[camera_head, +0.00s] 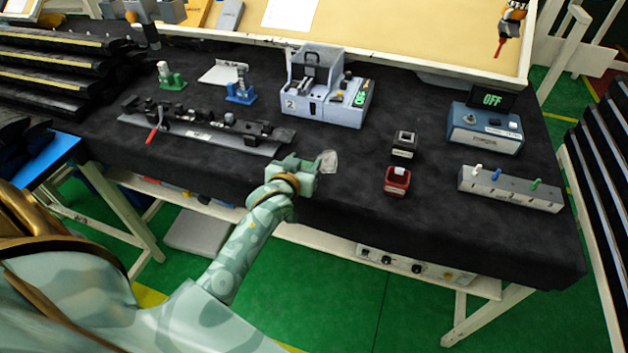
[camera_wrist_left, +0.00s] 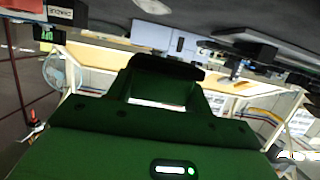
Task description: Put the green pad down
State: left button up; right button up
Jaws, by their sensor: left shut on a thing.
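My left gripper (camera_head: 303,169) is over the front part of the black-covered table, left of the black and red pads. In the left wrist view, a dark block (camera_wrist_left: 166,67) spans the ends of the fingers, and the gripper is shut on it. It seems to be the green pad, but its colour is too dark to be sure. In the head view the gripper's own green parts mostly hide it, and I cannot tell whether it touches the table. A black pad (camera_head: 404,144) and a red pad (camera_head: 397,180) stand on the table. My right gripper is not in view.
A long black fixture (camera_head: 205,130) with a red lever is to the left, a grey station (camera_head: 325,98) behind. A blue box (camera_head: 485,128) and a grey block (camera_head: 510,188) stand at right.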

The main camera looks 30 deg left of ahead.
pick_arm(q)
jog(key=w+f, duration=0.1)
jog(key=f, duration=0.1)
jog(key=w+f+b, duration=0.1)
jog(key=shift+w+d+f, duration=0.2)
jog(key=shift+w+f, duration=0.2)
notch_tip(320, 180, down, 3)
jog(key=shift+d+f+b, duration=0.1)
jog(key=shift+f+b, duration=0.1)
jog(key=shift+b, duration=0.8)
jog(key=shift+w+r, duration=0.1)
jog(key=shift+r, duration=0.05)
jog(key=o, duration=1)
jog(key=shift+c, duration=0.2)
